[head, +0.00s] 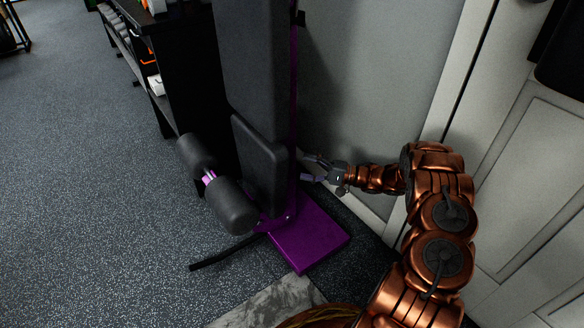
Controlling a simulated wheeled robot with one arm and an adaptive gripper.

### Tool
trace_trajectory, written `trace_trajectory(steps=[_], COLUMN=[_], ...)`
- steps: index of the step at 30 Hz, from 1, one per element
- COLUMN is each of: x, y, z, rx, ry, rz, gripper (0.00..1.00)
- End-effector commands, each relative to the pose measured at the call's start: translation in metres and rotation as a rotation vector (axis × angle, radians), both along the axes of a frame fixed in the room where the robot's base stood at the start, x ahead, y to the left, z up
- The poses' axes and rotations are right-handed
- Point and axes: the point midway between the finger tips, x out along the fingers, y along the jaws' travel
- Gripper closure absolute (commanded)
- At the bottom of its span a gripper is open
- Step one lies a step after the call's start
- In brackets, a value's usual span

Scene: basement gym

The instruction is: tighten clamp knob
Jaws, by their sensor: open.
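A black padded machine with a purple frame stands against the wall. Its tall backrest pad (252,60), lower seat pad (260,165), foam rollers (233,203) and purple foot plate (308,236) show in the head view. I cannot make out the clamp knob; the pads hide the far side of the frame, or it is too small to tell. My gripper (308,168) is open at the right edge of the purple upright, just right of the seat pad and above the foot plate. Whether its fingertips touch anything I cannot tell.
A black shelf rack (180,85) with small items stands behind the machine on the left. A grey wall and a white panelled door (530,170) bound the right side. A thin black bar (226,252) juts left near the floor. The speckled floor (90,180) at left is clear.

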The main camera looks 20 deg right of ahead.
Motion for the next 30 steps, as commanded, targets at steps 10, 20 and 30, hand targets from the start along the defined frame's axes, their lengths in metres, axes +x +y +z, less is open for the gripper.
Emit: trace_trajectory(steps=[10,20,30], x=[0.025,0.029,0.029], y=[0.037,0.042,0.042], z=[0.003,0.005,0.005], rx=[-0.002,-0.002,-0.001], ry=[-0.001,-0.001,-0.002], rz=[0.001,-0.001,-0.001], gripper=[0.27,0.27,0.55])
